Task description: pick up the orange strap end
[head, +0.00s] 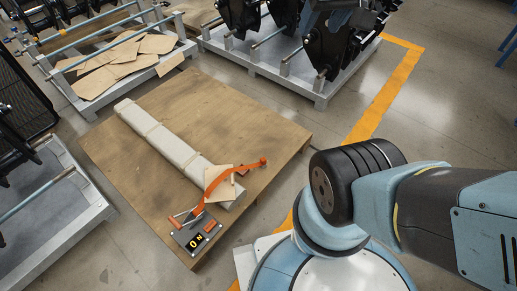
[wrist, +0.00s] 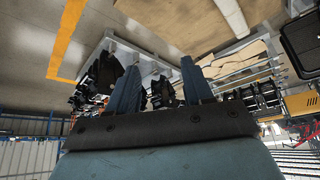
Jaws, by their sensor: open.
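The orange strap (head: 222,180) crosses a long pale beam (head: 165,143) on a low wooden platform (head: 255,110). Its rounded orange end (head: 263,161) sticks out past the beam's right side. The strap's other side runs down to a metal buckle or lever (head: 187,216) on the left, beside a dark plate marked "ON" (head: 196,239). A tan pad (head: 216,184) lies under the strap. My gripper (wrist: 160,64) shows in the wrist view with its two blue-grey fingers apart and nothing between them. It is away from the strap, which I cannot make out in the wrist view.
A grey rack with cardboard sheets (head: 128,62) stands at the back left. Another rack with black machine parts (head: 290,72) stands behind the platform. A third rack (head: 62,203) is on the left. Bare floor with a yellow line (head: 378,103) lies to the right.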

